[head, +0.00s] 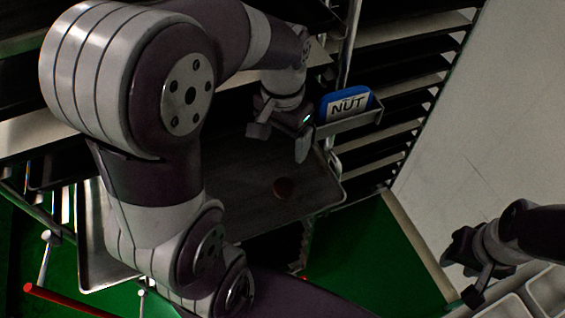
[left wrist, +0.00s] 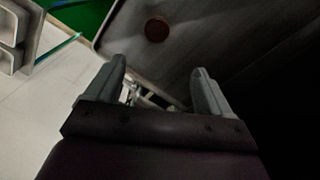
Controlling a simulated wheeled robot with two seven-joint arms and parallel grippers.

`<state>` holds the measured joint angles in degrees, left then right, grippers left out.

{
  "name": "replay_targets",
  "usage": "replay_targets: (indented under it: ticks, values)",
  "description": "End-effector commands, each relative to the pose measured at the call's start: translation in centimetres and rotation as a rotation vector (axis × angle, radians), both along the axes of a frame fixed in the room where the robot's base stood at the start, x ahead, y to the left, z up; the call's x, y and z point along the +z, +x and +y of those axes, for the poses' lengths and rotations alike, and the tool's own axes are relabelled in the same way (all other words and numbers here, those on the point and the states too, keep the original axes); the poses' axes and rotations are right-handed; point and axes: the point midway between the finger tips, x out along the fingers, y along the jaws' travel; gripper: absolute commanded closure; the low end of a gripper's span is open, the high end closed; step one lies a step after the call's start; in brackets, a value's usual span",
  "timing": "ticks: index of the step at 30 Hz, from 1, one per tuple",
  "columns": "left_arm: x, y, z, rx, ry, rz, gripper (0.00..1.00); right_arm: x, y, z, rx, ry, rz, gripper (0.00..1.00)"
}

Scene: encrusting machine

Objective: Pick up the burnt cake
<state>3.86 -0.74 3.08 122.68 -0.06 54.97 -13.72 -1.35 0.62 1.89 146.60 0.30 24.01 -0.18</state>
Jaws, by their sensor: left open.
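The burnt cake (head: 284,188) is a small dark brown round lying on a dark metal tray (head: 240,205), near the tray's right end. It also shows in the left wrist view (left wrist: 157,30), beyond my fingers and close to the tray's edge. My left gripper (head: 280,140) is open and empty. It is above the tray's far right part, apart from the cake. Its two fingers show spread in the left wrist view (left wrist: 160,82). My right gripper (head: 470,275) is at the lower right, far from the cake; its fingers are too dark to read.
A blue box marked NUT (head: 346,103) sits in a small holder just right of my left gripper. Rack shelves (head: 400,80) rise behind and around the tray. White trays (head: 545,290) stand at the lower right. Green floor (head: 370,255) shows between.

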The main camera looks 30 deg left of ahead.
Motion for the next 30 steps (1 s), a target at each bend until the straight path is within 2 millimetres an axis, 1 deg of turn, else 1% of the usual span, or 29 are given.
replay_targets:
  ticks: [1,3,6,9,13,16,21,24,30]
  values:
    - [-2.0,0.0,0.0,0.000,0.000,0.001,0.18,-2.0,-0.1,0.0,0.000,0.000,0.002,0.60]
    - [-4.4,-0.1,0.0,0.000,-0.001,0.001,0.18,-4.4,-0.1,0.0,0.000,0.000,0.002,0.60]
    - [-7.2,-0.1,0.0,0.000,0.000,-0.001,0.18,-7.2,-0.2,-0.1,0.000,0.000,0.003,0.60]
    - [-9.2,-0.1,-0.1,0.000,-0.001,0.001,0.18,-9.0,-0.2,-0.1,0.000,0.000,0.003,0.60]
    - [-10.1,-0.1,-0.1,0.000,-0.001,-0.001,0.18,-9.3,-0.1,-0.1,0.000,0.000,0.002,0.60]
    - [-10.9,-0.2,-0.1,0.000,-0.001,0.003,0.18,-9.0,-0.1,-0.1,0.000,0.000,0.002,0.60]
    - [-13.9,-0.2,-0.1,0.000,-0.001,0.005,0.18,-8.2,-0.1,-0.1,0.000,0.000,0.001,0.60]
    - [-14.9,-0.2,-0.1,0.000,-0.001,0.002,0.18,-8.2,-0.1,-0.1,0.000,0.000,0.002,0.60]
    - [-15.1,-0.2,-0.1,0.000,-0.001,0.000,0.18,-8.2,-0.1,-0.1,0.000,0.000,0.002,0.60]
